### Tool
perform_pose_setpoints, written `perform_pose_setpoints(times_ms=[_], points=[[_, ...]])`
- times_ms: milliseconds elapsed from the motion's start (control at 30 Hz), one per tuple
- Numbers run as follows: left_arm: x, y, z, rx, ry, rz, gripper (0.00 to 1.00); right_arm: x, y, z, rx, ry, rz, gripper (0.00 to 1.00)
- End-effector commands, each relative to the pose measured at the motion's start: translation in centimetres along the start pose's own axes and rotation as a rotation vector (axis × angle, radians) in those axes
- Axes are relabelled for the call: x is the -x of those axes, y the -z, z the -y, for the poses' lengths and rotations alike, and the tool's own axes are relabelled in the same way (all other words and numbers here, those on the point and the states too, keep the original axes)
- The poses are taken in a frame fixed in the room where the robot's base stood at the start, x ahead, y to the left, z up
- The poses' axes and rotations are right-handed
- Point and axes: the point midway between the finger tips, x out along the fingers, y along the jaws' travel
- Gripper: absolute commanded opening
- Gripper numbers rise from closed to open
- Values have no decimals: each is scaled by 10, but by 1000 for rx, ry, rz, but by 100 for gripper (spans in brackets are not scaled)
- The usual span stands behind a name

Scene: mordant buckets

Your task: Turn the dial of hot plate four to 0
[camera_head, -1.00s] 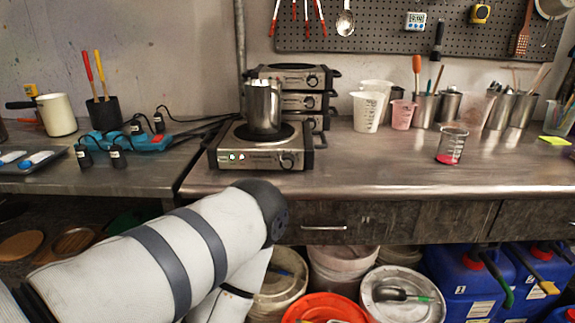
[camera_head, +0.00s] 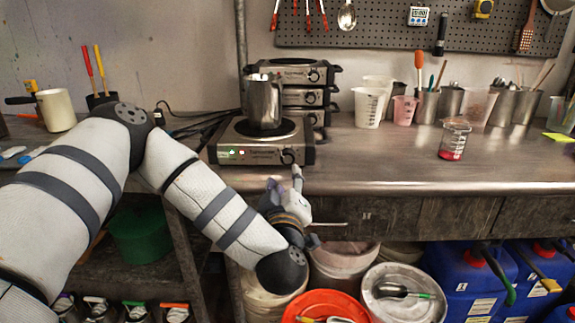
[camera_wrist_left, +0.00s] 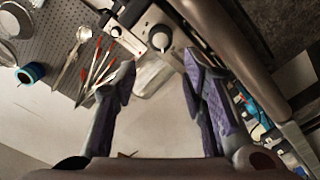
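No number or dial setting is readable. My left gripper (camera_head: 285,181) is just below and in front of the dial, apart from it. In the left wrist view the two fingers (camera_wrist_left: 160,82) are spread with nothing between them. My right gripper is not in view.
A metal pot (camera_head: 262,103) stands on the hot plate. More hot plates (camera_head: 305,96) are stacked behind. A beaker with red liquid (camera_head: 454,139) and several cups stand to the right. The bench front (camera_head: 400,188) is clear. Buckets (camera_head: 403,295) stand below.

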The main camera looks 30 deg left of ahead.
Motion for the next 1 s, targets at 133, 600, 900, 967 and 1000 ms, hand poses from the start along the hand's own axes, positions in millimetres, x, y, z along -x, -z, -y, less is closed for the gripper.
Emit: perform_pose_setpoints(times_ms=[133,600,900,967,1000], points=[[-39,-3,4,-3,4,1,38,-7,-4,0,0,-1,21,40],[-102,-3,1,-4,-1,7,38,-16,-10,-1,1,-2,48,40],[-101,-3,1,-4,-1,7,7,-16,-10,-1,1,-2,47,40],[-101,-3,1,-4,-1,7,2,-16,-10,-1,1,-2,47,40],[-101,-3,1,-4,-1,7,2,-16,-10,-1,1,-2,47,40]])
